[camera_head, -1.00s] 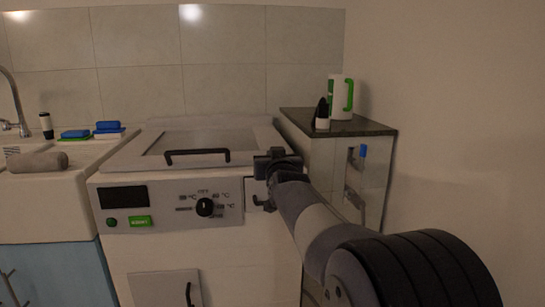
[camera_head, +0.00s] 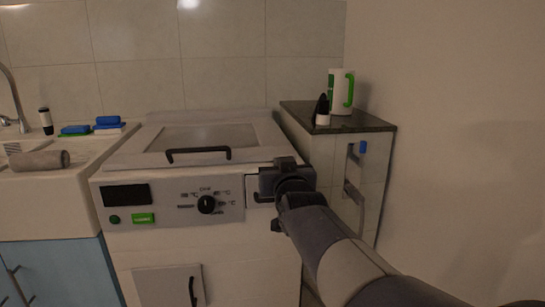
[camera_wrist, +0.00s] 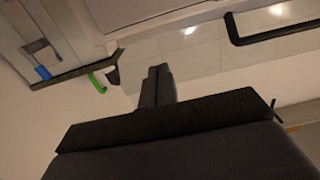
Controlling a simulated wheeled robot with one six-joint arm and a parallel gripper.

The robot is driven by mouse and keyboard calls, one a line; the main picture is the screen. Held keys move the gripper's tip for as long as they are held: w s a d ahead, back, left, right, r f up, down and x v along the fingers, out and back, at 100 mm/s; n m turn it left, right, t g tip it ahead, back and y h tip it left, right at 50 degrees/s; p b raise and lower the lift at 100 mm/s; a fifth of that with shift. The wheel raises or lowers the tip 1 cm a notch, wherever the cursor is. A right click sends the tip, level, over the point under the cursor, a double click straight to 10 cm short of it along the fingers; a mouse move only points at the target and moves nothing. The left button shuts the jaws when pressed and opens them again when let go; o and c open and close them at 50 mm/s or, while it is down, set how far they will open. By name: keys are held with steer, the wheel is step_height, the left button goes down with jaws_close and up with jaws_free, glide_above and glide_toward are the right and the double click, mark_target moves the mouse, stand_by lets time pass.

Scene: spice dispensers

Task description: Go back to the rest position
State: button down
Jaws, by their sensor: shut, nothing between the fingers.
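My gripper (camera_head: 268,184) is at the right front of the white appliance, by a small drawer-like panel (camera_head: 259,190) with a dark handle. Whether it touches the panel I cannot tell. In the wrist view my gripper (camera_wrist: 159,72) has its fingers together with nothing between them, and the picture is upside down. My arm comes in from the lower right of the head view.
The white appliance (camera_head: 165,220) has a dark-handled lid, a dial and a green button. A sink (camera_head: 75,155) with a grey roll stands at left. A wall bounds the right.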

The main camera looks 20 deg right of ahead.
stand_by(0.4)
glide_toward(273, 151)
steer(key=w+r, duration=0.4)
steer(key=shift+w+r, duration=0.2)
steer(key=shift+r, duration=0.05)
steer(key=shift+w+d+f+b, duration=0.1)
steer(key=shift+w+f+b, duration=0.25)
steer(key=shift+f, duration=0.15)
steer(key=shift+w+d+f+b, duration=0.1)
steer(key=shift+w+f+b, duration=0.15)
steer(key=shift+f, duration=0.25)
steer(key=shift+s+f, duration=0.1)
steer(key=shift+f, duration=0.4)
steer(key=shift+a, duration=0.1)
